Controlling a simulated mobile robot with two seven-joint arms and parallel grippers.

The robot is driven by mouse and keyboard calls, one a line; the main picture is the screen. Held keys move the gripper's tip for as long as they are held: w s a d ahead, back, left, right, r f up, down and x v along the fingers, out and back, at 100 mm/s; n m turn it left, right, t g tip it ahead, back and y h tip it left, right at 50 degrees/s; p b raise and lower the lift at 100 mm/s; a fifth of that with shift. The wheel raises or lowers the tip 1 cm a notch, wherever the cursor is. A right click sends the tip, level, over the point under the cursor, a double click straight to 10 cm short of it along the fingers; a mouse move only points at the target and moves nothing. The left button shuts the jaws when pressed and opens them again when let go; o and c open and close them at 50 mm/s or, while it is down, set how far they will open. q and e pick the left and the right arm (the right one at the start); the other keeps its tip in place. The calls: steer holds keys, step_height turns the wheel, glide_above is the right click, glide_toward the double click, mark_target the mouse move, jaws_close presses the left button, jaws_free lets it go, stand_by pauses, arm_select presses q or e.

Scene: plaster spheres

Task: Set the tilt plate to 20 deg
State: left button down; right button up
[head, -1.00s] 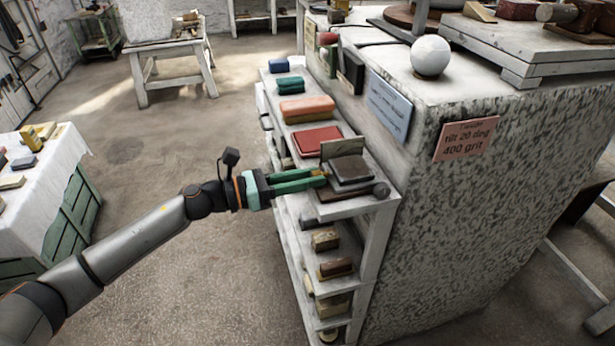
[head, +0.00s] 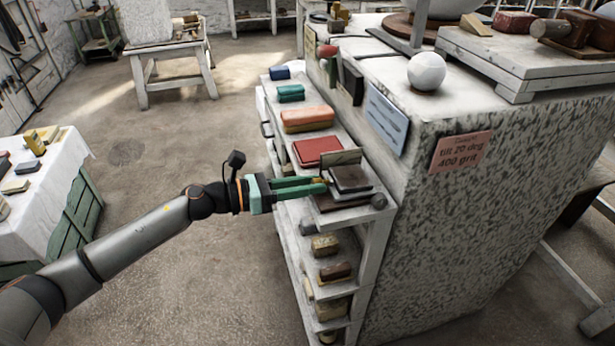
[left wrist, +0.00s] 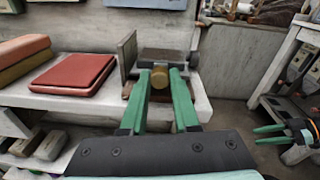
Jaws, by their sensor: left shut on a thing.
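The tilt plate (head: 350,178) is a dark grey slab on a small stand at the near end of the white shelf top. It also shows in the left wrist view (left wrist: 162,54). It looks close to flat; I cannot read its angle. An upright tan-edged board (head: 341,157) stands beside it. My left gripper (head: 322,186) reaches in from the left, its green fingers shut on a brass-coloured knob (left wrist: 159,79) at the plate's near side. A pink card (head: 461,152) reads "tilt 20 deg 400 grit". My right gripper (left wrist: 269,134) shows at the right of the left wrist view, fingers apart and empty.
Red (head: 318,151), orange (head: 307,118), teal (head: 291,92) and blue (head: 280,72) blocks or pads line the shelf behind the plate. A white sphere (head: 426,71) rests on the tall block.

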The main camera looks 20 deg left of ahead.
arm_select(q)
steer(key=r, duration=0.1)
steer(key=r+p, duration=0.2)
steer(key=shift+w+d+r, duration=0.15)
steer(key=shift+w+d, duration=0.1)
steer(key=shift+d, duration=0.05)
steer(key=shift+d+r, duration=0.1)
steer(key=shift+r, duration=0.1)
arm_select(e)
steer(key=shift+s+d+r+h, duration=0.15)
steer(key=shift+s+d+r, duration=0.15)
steer(key=shift+s, duration=0.15)
steer(key=shift+s+d+r+h, duration=0.2)
steer(key=shift+s+d, duration=0.1)
steer(key=shift+s, duration=0.15)
arm_select(q)
steer(key=shift+w, duration=0.1)
steer(key=c, duration=1.1)
jaws_free()
steer(key=shift+r, duration=0.1)
steer(key=o, duration=0.4)
steer(key=shift+o, duration=0.2)
steer(key=shift+f, duration=0.25)
arm_select(e)
steer(key=shift+w+r, duration=0.1)
steer(key=shift+w, duration=0.05)
